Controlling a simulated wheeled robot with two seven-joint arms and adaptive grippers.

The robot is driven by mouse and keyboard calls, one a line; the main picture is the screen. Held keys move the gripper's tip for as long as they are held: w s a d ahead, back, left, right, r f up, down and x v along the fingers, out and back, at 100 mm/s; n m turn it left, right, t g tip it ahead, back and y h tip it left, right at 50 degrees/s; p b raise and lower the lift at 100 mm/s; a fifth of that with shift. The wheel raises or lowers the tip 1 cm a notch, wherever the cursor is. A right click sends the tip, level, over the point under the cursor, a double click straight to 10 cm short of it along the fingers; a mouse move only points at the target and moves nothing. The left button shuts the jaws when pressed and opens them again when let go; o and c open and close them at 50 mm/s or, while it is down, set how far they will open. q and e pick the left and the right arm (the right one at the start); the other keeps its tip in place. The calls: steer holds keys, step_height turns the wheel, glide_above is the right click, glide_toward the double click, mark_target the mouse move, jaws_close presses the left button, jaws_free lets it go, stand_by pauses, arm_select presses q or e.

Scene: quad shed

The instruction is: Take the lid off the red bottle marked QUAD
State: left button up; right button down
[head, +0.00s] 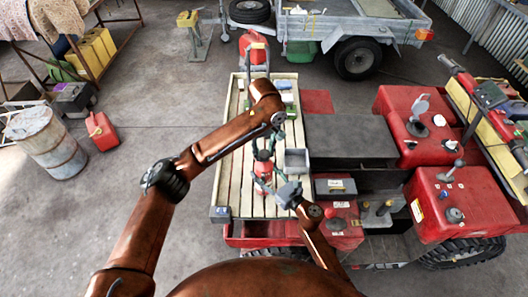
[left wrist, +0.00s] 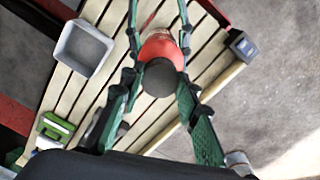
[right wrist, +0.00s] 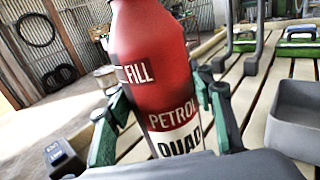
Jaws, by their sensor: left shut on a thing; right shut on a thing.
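The red bottle (head: 263,172) stands on the slatted wooden deck of the cart. In the right wrist view the bottle (right wrist: 153,65) shows the words FILL, PETROL and QUAD; its top is out of the picture. The left wrist view looks down on its round dark lid (left wrist: 159,78), with the red shoulder beyond. My left gripper (head: 264,152) comes from above and is shut on the lid, one green finger on each side. My right gripper (right wrist: 160,112) is shut on the bottle's body from the side. The exact finger contacts are partly hidden.
A grey open tray (head: 297,161) stands close to the right of the bottle. A green-handled item (left wrist: 55,128) and a small dark box (left wrist: 243,46) also lie on the deck (head: 231,165). A red container (head: 254,47) stands at the deck's far end. The red quad is to the right.

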mark_target(264, 154)
arm_select(q)
steer(key=shift+r, duration=0.1)
stand_by(0.3)
steer(key=shift+r, duration=1)
steer(key=shift+r, duration=2)
arm_select(e)
steer(key=c, duration=0.9)
jaws_free()
steer(key=shift+o, duration=0.2)
